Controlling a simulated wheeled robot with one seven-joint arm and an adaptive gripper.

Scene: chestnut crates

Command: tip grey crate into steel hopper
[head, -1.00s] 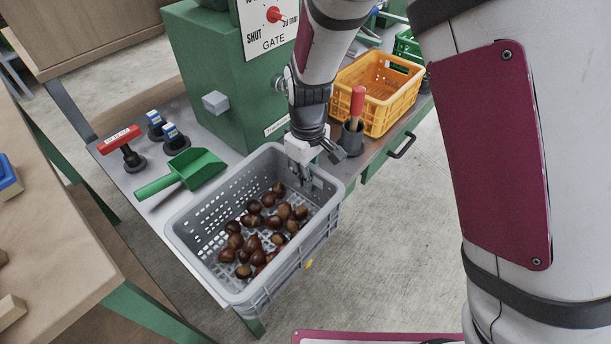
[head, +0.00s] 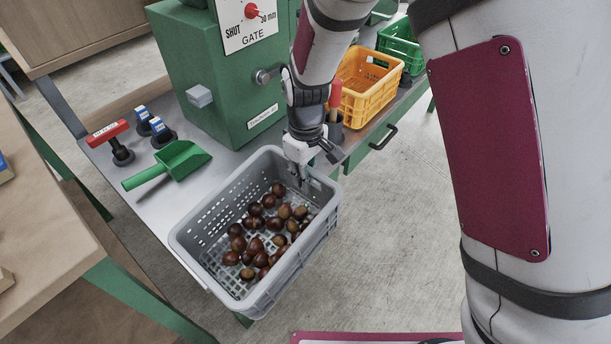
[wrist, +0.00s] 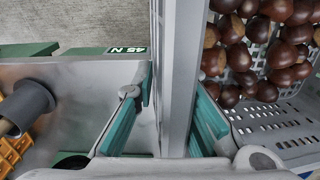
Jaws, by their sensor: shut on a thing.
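The grey crate (head: 188,246) holds several brown chestnuts gathered toward its middle and near side. It stands out over the front edge of the metal bench top, roughly level. My gripper (head: 303,178) is at the crate's far right wall. In the wrist view my gripper (wrist: 165,125) has its teal fingers on both sides of the grey crate's wall (wrist: 182,60), shut on it. Chestnuts lie to the right of the wall there. A steel hopper does not show in either view; a green machine body (head: 215,75) with a GATE plate stands behind the crate.
A yellow crate (head: 365,90) and a green crate (head: 400,45) stand at the back right. Open floor lies right of the bench.

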